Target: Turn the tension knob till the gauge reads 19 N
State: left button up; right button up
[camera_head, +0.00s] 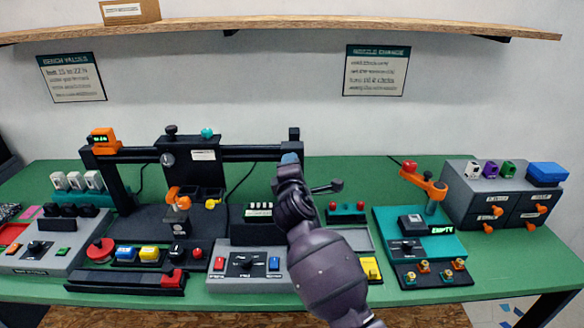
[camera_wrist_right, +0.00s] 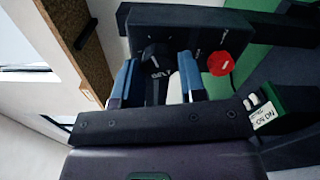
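My right gripper (camera_head: 290,160) reaches up to the right end of the printer's dark crossbar in the head view. In the right wrist view its blue-padded fingers (camera_wrist_right: 157,78) stand apart. A dark knob-like part (camera_wrist_right: 152,52) and white lettering that looks like BELT show between and beyond them. I cannot tell whether the pads touch that part. An orange box with a small lit green display (camera_head: 104,140) sits on the left end of the crossbar; its digits are too small to read. My left gripper is not in view.
A red knob (camera_wrist_right: 219,63) sits beside the fingers on the same dark panel. The printer (camera_head: 190,150) stands on a green bench with control boxes along the front. A teal station (camera_head: 425,240) and grey drawers (camera_head: 500,200) stand right. A shelf (camera_head: 300,24) runs above.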

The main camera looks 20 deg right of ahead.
jog(key=o, duration=0.4)
jog(key=shift+c, duration=0.2)
jog(key=v, duration=1.1)
jog(key=shift+w, duration=0.1)
